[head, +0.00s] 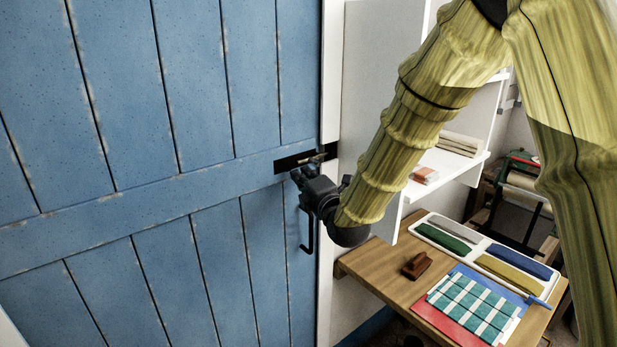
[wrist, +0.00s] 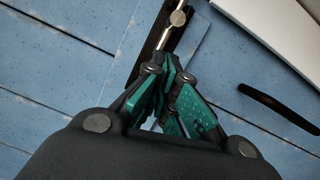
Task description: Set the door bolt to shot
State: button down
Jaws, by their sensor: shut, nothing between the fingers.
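The door bolt (head: 313,158) is a metal rod on a black backplate near the right edge of the blue door (head: 200,90). In the wrist view the bolt (wrist: 178,18) shows a shiny rod with a round knob, running up to the top edge. My gripper (head: 300,176) is shut and empty, just below the backplate's left part. In the wrist view my gripper (wrist: 170,75) has its green-padded fingers together over the rod's lower end; I cannot tell if they touch it. Whether the rod's far end sits in the door frame is unclear.
A black pull handle (head: 309,238) hangs on the door below my gripper. The white door frame (head: 331,80) is right of the bolt. Further right are white shelves (head: 450,165) and a wooden table (head: 385,277) with folded cloths, a tray and a brown brush-like object.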

jog(key=a+b+v, duration=0.1)
jog(key=b+v, duration=0.2)
jog(key=v, duration=0.7)
jog(key=shift+s+f+b, duration=0.2)
jog(key=shift+s+b, duration=0.15)
jog(key=shift+s, duration=0.15)
jog(key=shift+a+f, duration=0.1)
jog(key=s+d+f+m+g+h, duration=0.2)
jog(key=s+d+f+m+g, duration=0.15)
jog(key=f, duration=0.85)
jog(key=s+d+f+m+g+h, duration=0.1)
jog(key=s+d+f+m+g, duration=0.25)
jog(key=f, duration=0.85)
jog(key=s+d+f+m+g+h, duration=0.15)
jog(key=s+f+m, duration=0.35)
jog(key=f, duration=0.7)
jog(key=s+d+f+m+g, duration=0.3)
jog(key=s+f, duration=0.4)
jog(key=s, duration=0.3)
jog(key=s+d+f+m+g+h, duration=0.1)
jog(key=s+f+m, duration=0.4)
jog(key=s, duration=0.5)
jog(key=s+d+f+m+g+h, duration=0.1)
jog(key=s+d+f+m+g, duration=0.3)
jog(key=s+f, duration=0.5)
jog(key=shift+s+d+f+m+g, duration=0.2)
jog(key=shift+s+d+m+g, duration=0.25)
jog(key=shift+s, duration=0.45)
jog(key=shift+d+h, duration=0.1)
jog(key=shift+h, duration=0.15)
